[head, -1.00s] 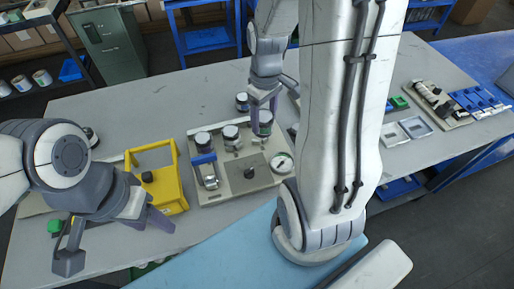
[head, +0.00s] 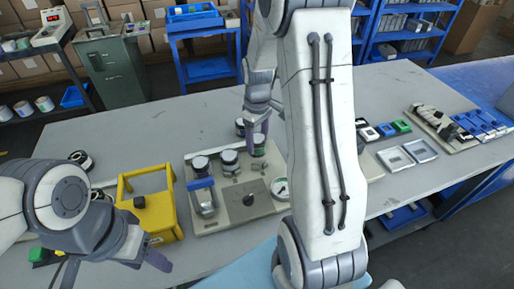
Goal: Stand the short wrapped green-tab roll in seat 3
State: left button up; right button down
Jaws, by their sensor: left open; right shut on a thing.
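My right gripper (head: 258,128) is shut on a short roll with a dark top and pale body (head: 258,147). The roll is upright at the back right of the beige fixture (head: 240,211), in line with two other dark-topped rolls, one at its left (head: 200,166) and one in its middle (head: 229,158). I cannot tell whether the held roll's base touches the fixture, and no green tab shows on it. My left gripper (head: 112,264) is open and empty at the lower left, in front of the yellow frame.
Another dark-topped roll (head: 240,127) stands just behind the fixture. Grey trays (head: 394,159) lie to the right. The table's back left is clear.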

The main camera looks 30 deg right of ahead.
aim_at(257, 149)
jog(key=shift+w+f, duration=0.15)
jog(key=shift+f, duration=1.95)
jog(key=shift+f, duration=0.2)
jog(key=shift+c, duration=0.2)
grip_release()
